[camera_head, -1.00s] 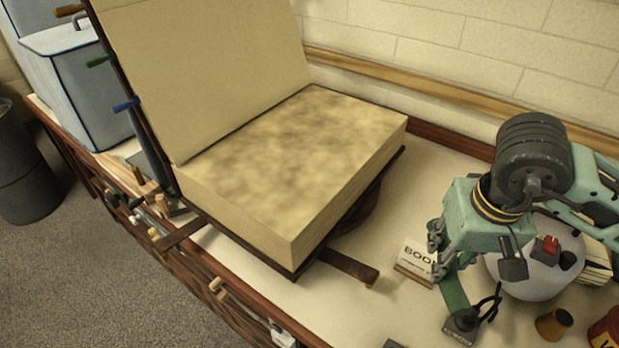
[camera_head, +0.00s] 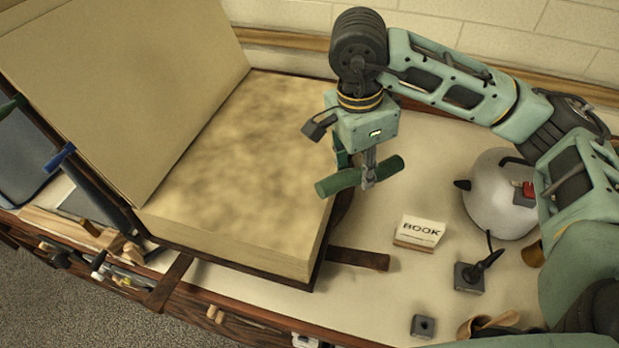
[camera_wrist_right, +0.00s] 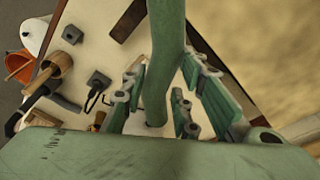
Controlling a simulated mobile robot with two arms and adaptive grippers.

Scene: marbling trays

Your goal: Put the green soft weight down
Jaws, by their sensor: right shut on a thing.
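The green soft weight (camera_head: 338,183) is a dark green, sausage-like roll. My right gripper (camera_head: 368,176) is shut around its middle, and the weight's two ends stick out to either side. In the head view the weight lies nearly level, its left end overlapping the right edge of the large open book (camera_head: 235,160). It appears to be held up in the air. In the right wrist view the weight (camera_wrist_right: 165,60) runs between the fingers of my right gripper (camera_wrist_right: 155,98), with the book's mottled page (camera_wrist_right: 262,45) at right. My left gripper is not in view.
A white round vessel (camera_head: 490,200) and a small black stand (camera_head: 470,277) are farther right. A dark wooden bar (camera_head: 358,259) juts from under the book. The tabletop's front middle is fairly clear.

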